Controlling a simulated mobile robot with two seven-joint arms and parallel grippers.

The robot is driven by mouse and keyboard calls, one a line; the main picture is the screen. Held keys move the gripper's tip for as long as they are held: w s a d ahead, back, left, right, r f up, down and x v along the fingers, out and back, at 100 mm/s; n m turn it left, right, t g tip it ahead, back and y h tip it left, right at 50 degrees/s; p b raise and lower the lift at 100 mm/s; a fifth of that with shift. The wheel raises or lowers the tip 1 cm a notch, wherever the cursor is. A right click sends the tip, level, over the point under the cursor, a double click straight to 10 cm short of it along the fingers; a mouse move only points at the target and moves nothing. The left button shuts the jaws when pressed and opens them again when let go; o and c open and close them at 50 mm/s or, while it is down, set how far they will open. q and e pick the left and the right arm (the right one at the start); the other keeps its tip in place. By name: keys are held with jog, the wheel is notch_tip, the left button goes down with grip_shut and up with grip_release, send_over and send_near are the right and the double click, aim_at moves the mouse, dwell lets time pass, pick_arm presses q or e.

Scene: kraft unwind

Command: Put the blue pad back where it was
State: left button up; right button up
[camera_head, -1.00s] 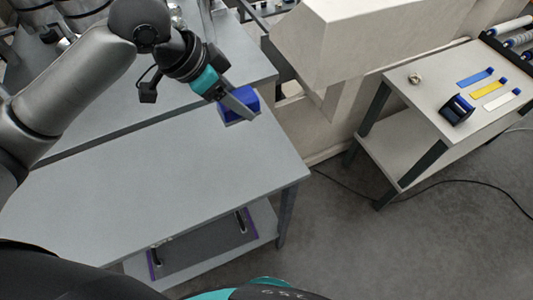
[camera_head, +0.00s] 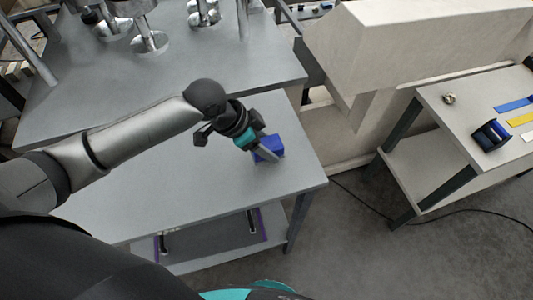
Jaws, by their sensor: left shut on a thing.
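The blue pad (camera_head: 270,146) is a small blue block at the right part of the near grey table (camera_head: 160,185). My left gripper (camera_head: 268,155) is shut on it, with one grey finger across its near side. The pad is close to the tabletop; I cannot tell whether it touches. My right gripper is not in view.
A second grey table (camera_head: 180,75) with metal cylinders (camera_head: 150,40) stands behind. A cream machine housing (camera_head: 400,45) rises to the right. A pale side table (camera_head: 465,110) at the right carries a dark blue item (camera_head: 491,135) and coloured strips. Most of the near tabletop is clear.

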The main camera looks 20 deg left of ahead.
pick_arm(q)
jog(key=shift+f, duration=2)
jog(key=shift+f, duration=0.15)
jog(key=o, duration=1.3)
jog(key=v, duration=1.2)
jog(key=shift+r+p, duration=0.2)
jog(key=shift+p, duration=0.15)
